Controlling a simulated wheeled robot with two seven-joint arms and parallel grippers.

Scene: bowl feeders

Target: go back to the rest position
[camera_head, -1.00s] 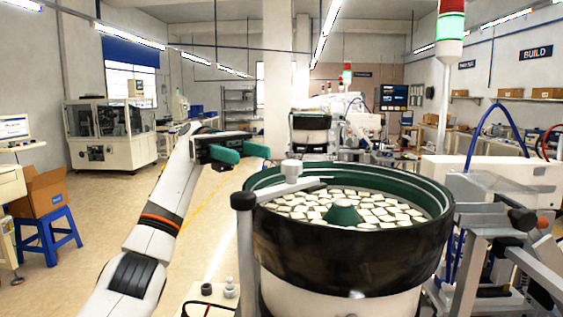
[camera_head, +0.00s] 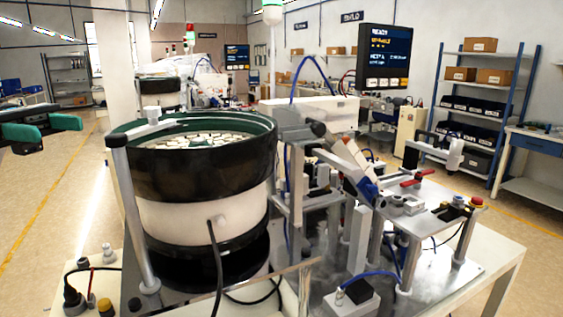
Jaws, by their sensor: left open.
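My left gripper (camera_head: 52,127) is at the left edge of the head view, left of the bowl feeder and apart from it. Its two green-padded fingers are spread and nothing shows between them. Most of the left arm is outside the picture. The bowl feeder (camera_head: 195,215) has a black and white body with a green bowl that holds many pale flat parts. My right gripper is not in view.
A machine table (camera_head: 455,240) with rails, clamps and a red button stands right of the feeder. A screen (camera_head: 384,57) rises behind it. Cables and a control box (camera_head: 90,285) are at the front left. Open floor (camera_head: 45,200) lies on the left.

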